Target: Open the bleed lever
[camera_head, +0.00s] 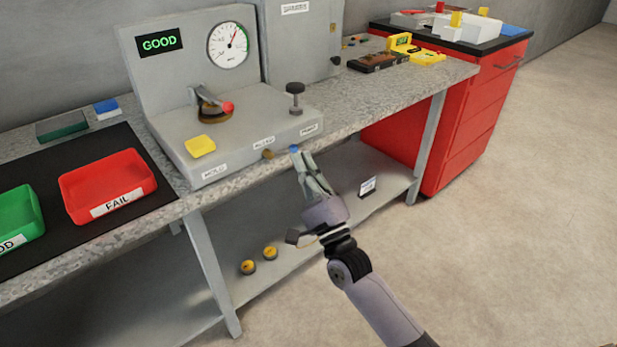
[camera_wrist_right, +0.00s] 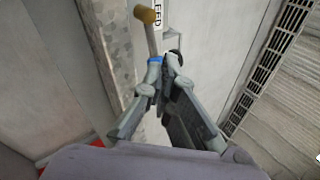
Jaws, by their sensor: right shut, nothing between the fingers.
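The bleed lever (camera_head: 267,154) is on the front face of the grey test bench unit (camera_head: 215,160), below a small label. In the right wrist view it is a thin rod with a tan knob (camera_wrist_right: 145,15), beside a label whose visible letters read "LEED". My right gripper (camera_head: 300,156) is shut and empty in front of the unit, just right of the knob. In the wrist view its fingertips (camera_wrist_right: 164,64) are close to the rod's lower end, by a small blue part. I cannot tell whether they touch. My left gripper is out of view.
The unit carries a gauge (camera_head: 232,45), a "GOOD" display (camera_head: 159,42), a red-tipped lever (camera_head: 227,107) and a black knob (camera_head: 295,88). A red FAIL tray (camera_head: 108,185) stands at left. A lower shelf (camera_head: 290,240) lies under the worktop. The floor at right is clear.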

